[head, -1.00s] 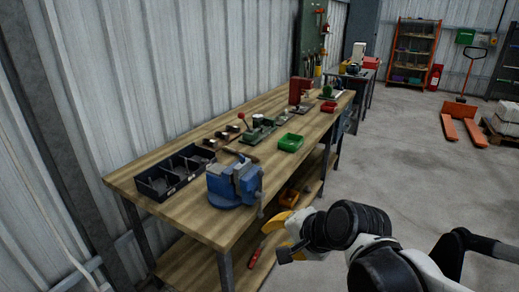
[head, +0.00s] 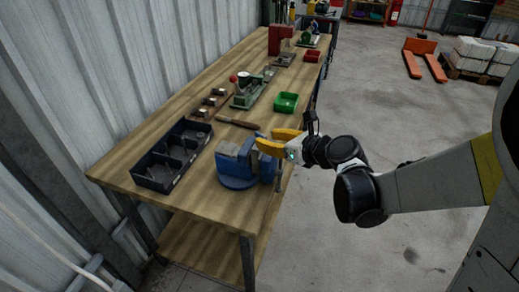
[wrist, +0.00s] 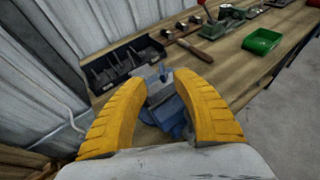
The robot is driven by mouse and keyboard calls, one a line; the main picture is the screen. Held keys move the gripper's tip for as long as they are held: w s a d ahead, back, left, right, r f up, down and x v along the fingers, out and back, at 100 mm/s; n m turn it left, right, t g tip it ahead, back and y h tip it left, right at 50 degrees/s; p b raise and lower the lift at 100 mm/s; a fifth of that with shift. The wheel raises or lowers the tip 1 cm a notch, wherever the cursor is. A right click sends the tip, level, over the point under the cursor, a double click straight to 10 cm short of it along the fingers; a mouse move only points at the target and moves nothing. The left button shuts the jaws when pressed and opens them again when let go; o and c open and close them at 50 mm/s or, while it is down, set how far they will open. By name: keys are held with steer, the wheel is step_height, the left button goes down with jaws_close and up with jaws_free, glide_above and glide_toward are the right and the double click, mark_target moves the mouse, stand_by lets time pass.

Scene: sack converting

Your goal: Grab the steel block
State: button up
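A blue bench vise (head: 240,172) stands at the near right corner of the wooden workbench. A grey metal piece (head: 229,149) shows at its top. I cannot tell whether this is the steel block or part of the jaws. My gripper (head: 264,141) has yellow fingers and hangs over the right side of the vise. In the wrist view the fingers are spread wide, with the vise (wrist: 172,115) and grey metal (wrist: 158,92) beyond and between them. Nothing is held. The fingers and palm hide part of the vise.
A black divided bin (head: 172,158) lies left of the vise on the workbench (head: 135,135). Open floor is at right.

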mark_target(263, 136)
steer(key=b+x, duration=0.2)
steer(key=x, duration=0.3)
steer(key=shift+w+d, duration=0.1)
steer(key=shift+w, duration=0.1)
steer(key=shift+r, duration=0.15)
jaws_close()
